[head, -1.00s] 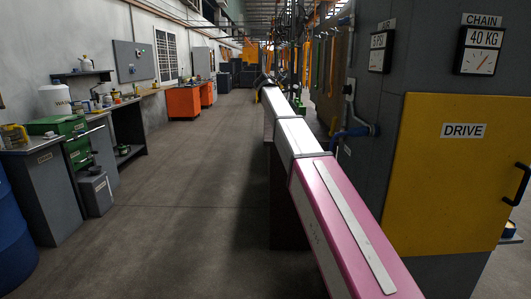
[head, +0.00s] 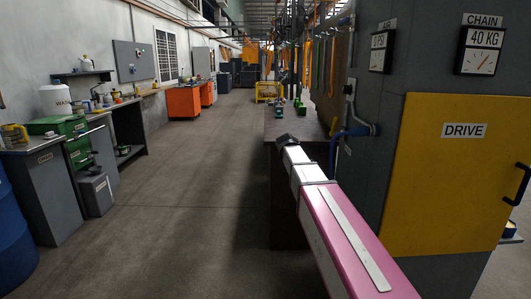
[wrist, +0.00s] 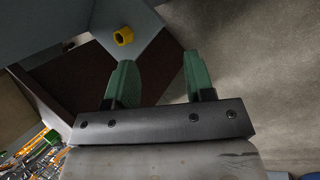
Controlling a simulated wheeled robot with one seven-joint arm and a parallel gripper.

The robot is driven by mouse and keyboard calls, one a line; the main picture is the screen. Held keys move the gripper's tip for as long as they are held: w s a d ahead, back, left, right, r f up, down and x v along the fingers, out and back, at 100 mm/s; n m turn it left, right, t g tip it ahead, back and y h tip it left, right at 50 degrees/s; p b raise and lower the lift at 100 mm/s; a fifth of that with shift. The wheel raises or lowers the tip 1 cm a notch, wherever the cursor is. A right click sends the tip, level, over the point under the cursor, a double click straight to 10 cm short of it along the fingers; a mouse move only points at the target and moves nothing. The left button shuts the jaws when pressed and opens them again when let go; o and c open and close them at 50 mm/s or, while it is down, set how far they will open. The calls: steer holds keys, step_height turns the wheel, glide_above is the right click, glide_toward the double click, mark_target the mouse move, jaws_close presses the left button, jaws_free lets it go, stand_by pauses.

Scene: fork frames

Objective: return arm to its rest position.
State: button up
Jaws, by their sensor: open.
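My arm (head: 335,235), with a pink link and white links, reaches forward from the lower right in the head view. It ends in a dark wrist part (head: 285,140) over the near side of a dark workbench. My gripper (wrist: 158,60) shows in the wrist view with its two green fingers apart. Nothing is held between them. In the head view I cannot make out the fingers clearly.
The dark workbench (head: 272,130) bears small green items (head: 281,103). A grey wall with a yellow DRIVE panel (head: 455,170) stands close on the right. A yellow ring-like piece (wrist: 123,36) lies beyond the fingers. The aisle floor (head: 190,190) is clear.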

steer(key=s+d+f+m+g+y, duration=0.1)
steer(key=s+f+m+y, duration=0.4)
steer(key=s+f, duration=1.9)
steer(key=s+d+m, duration=0.1)
steer(key=s+m, duration=0.1)
steer(key=m, duration=0.2)
steer(key=shift+s+d+f+m+g+y, duration=0.3)
steer(key=shift+s+d+f, duration=0.05)
